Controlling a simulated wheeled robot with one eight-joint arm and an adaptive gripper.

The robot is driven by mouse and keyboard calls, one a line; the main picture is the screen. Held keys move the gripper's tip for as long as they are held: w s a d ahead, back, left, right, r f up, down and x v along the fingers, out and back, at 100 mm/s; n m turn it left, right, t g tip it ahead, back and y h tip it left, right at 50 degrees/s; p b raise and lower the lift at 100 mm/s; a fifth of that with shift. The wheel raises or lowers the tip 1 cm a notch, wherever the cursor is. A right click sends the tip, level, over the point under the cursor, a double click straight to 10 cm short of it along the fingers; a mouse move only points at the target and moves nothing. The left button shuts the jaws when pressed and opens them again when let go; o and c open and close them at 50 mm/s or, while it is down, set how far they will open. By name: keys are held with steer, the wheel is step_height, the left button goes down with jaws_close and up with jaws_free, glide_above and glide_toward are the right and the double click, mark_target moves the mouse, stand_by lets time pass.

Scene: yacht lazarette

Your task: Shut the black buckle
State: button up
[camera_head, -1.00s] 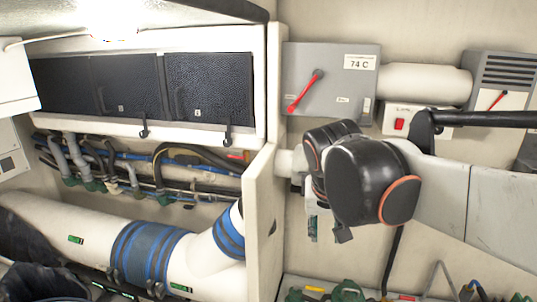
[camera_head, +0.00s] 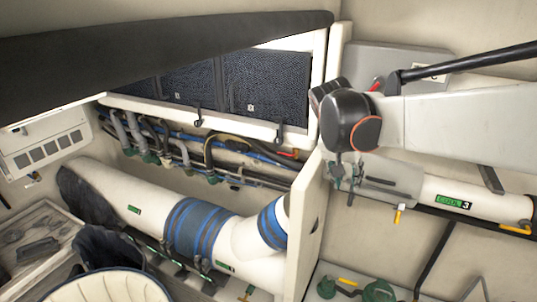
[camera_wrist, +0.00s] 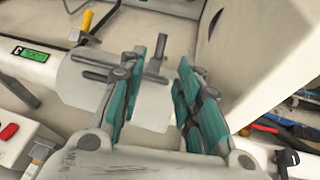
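My gripper (camera_wrist: 172,65) is open, its teal-padded fingers spread and nothing held between them in the wrist view. In the head view my gripper (camera_head: 345,188) hangs small below the dark wrist joint, right of the cream partition. Dark hook-like latches hang below the black panels: one left latch (camera_head: 198,118) and one right latch (camera_head: 278,134). I cannot tell whether either is the black buckle. Dark fastenings (camera_head: 204,264) also show beneath the blue bands on the white duct. In the wrist view a grey lever (camera_wrist: 156,66) stands beyond the fingers, apparently apart from them.
The cream partition (camera_head: 305,225) stands left of my gripper. Behind it are hoses (camera_head: 215,150) and the white duct (camera_head: 130,195). A labelled white pipe (camera_head: 480,200) runs at the right. A dark slab (camera_head: 150,55) overhangs the upper left. A red switch (camera_wrist: 9,131) shows in the wrist view.

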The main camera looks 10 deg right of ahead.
mark_target(351, 196)
steer(key=x, duration=0.8)
steer(key=shift+d+f, duration=0.1)
jaws_close()
